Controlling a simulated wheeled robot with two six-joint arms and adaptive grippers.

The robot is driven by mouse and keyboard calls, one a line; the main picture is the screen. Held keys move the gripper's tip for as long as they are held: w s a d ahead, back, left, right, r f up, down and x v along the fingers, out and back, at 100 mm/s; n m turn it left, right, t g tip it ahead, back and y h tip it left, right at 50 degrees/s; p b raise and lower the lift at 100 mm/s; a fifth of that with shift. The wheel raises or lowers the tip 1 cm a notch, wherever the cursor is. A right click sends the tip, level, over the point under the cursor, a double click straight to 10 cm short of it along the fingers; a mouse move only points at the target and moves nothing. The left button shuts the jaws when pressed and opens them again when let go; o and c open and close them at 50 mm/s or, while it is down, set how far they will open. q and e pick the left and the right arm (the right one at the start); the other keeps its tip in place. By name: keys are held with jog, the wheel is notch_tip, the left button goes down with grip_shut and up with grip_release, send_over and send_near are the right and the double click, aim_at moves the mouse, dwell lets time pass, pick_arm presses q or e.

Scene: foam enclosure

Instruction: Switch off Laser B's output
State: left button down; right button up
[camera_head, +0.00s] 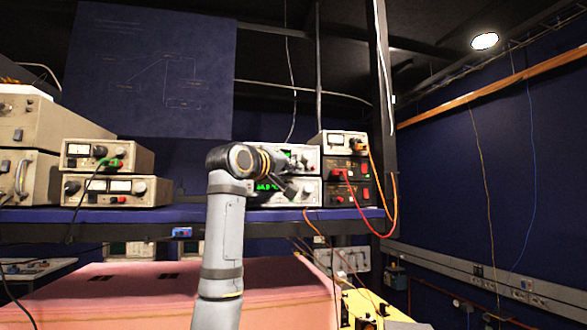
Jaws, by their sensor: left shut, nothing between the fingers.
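My left arm rises in the middle of the camera_head view, and its gripper (288,189) is shut and empty. It is in front of a pale instrument with a green lit display (308,192) on the shelf and covers part of that front. Another pale instrument with a green display (306,157) sits on top of it, also partly hidden by my wrist. I cannot read any label, so I cannot tell which unit is Laser B or whether the gripper touches a control. My right gripper is not in view.
A blue-topped shelf (150,217) carries the units. Dark supplies with red switches (346,182) and red and orange cables stand to the right. Two beige meters (105,187) and larger beige boxes (22,130) stand left. A pink foam enclosure (120,298) lies below.

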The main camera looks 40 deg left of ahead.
pick_arm(q)
jog(key=shift+w+a, duration=0.15)
jog(key=shift+a, duration=0.05)
dwell(0.3)
jog(key=shift+d, duration=0.1)
jog(key=shift+s+d, duration=0.45)
jog(key=shift+d, duration=0.05)
jog(key=shift+b, duration=0.3)
jog(key=s+d, duration=0.1)
jog(key=d, duration=0.1)
jog(key=s+d+b, duration=0.1)
jog(key=s, duration=0.1)
jog(key=shift+s+d+b, duration=0.15)
jog(key=shift+d+b, duration=0.15)
jog(key=shift+d, duration=0.05)
